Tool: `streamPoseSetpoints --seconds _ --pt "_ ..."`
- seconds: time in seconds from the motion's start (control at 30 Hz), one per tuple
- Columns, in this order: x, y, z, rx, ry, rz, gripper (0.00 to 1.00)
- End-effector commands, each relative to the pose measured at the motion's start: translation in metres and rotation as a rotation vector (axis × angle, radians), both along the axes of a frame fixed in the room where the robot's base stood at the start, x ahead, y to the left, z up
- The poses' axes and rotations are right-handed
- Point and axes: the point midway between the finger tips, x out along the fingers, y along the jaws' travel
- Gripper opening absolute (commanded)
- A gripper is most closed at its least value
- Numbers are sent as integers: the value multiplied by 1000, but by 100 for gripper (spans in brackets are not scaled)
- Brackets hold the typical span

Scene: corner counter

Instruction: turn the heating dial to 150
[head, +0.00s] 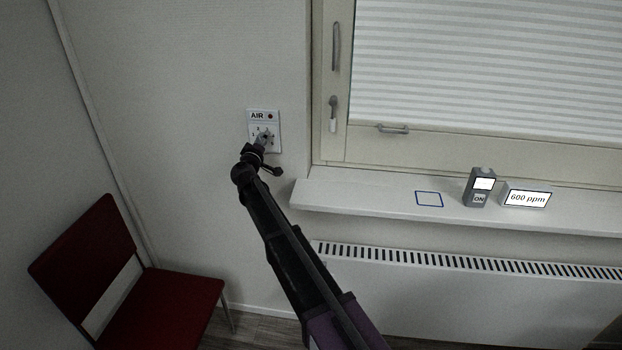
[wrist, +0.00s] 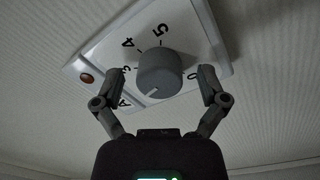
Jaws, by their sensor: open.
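A white wall panel (head: 274,122) labelled AIR carries a round grey dial, mostly hidden behind my gripper in the head view. In the wrist view the dial (wrist: 162,74) stands out from the panel (wrist: 205,30), with digits such as 4 and 5 around it. A small mark shows on the dial's lower edge. No 150 is readable. My gripper (head: 263,142) is at the panel. In the wrist view its open fingers (wrist: 158,78) stand on either side of the dial, apparently with gaps; contact cannot be told.
A windowsill (head: 375,200) right of the panel holds a grey device (head: 480,187) marked ON, a 600 ppm sign (head: 527,199) and a blue outlined square (head: 429,199). A radiator (head: 450,285) is below. A red chair (head: 85,260) stands lower left. The wall around the panel is bare.

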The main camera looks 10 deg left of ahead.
Motion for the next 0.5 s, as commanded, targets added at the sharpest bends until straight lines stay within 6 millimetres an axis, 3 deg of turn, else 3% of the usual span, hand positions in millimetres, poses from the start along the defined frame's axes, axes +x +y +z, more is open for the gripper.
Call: streamPoseSetpoints --seconds 0.5 --pt "0 -1 1 -277 10 1 92"
